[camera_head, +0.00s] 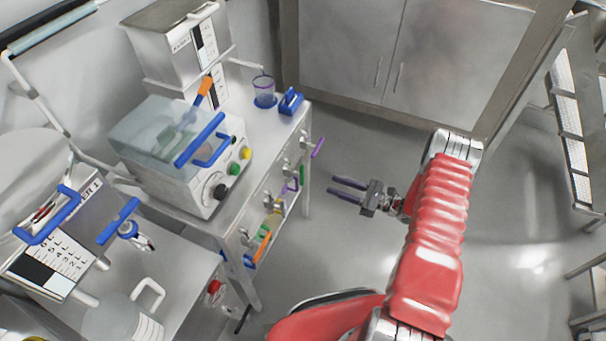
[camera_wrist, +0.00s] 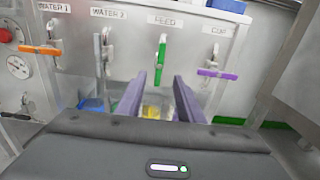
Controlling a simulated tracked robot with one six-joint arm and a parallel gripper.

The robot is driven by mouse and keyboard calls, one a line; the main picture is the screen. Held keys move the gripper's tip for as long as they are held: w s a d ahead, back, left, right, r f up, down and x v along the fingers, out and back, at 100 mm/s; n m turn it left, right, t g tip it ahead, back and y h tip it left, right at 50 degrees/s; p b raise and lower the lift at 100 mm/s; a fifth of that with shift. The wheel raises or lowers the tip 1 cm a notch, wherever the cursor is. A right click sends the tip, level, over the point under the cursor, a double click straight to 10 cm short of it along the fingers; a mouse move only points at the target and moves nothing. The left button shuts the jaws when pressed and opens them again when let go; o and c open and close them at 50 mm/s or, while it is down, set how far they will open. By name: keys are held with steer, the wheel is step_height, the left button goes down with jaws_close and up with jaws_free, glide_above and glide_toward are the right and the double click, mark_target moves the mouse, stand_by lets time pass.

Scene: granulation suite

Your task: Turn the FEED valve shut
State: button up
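The FEED valve (camera_wrist: 161,58) is on the metal panel in the wrist view, under a label reading FEED. Its green handle hangs vertically, pointing down. My gripper (camera_wrist: 158,82) has two purple fingers spread apart, with the handle showing between their tips in the picture. In the head view my gripper (camera_head: 331,186) is open and empty, pointing left at the bench front, with a gap between its tips and the panel. Nothing hides the handle in the wrist view.
Right is the CUP valve (camera_wrist: 217,74), purple handle sideways. A clear cup (camera_head: 264,91) stands on the bench. The floor right of the bench is clear.

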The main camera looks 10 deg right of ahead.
steer(key=shift+a, duration=0.1)
glide_above(302, 185)
steer(key=shift+w, duration=0.35)
steer(key=shift+c, duration=0.2)
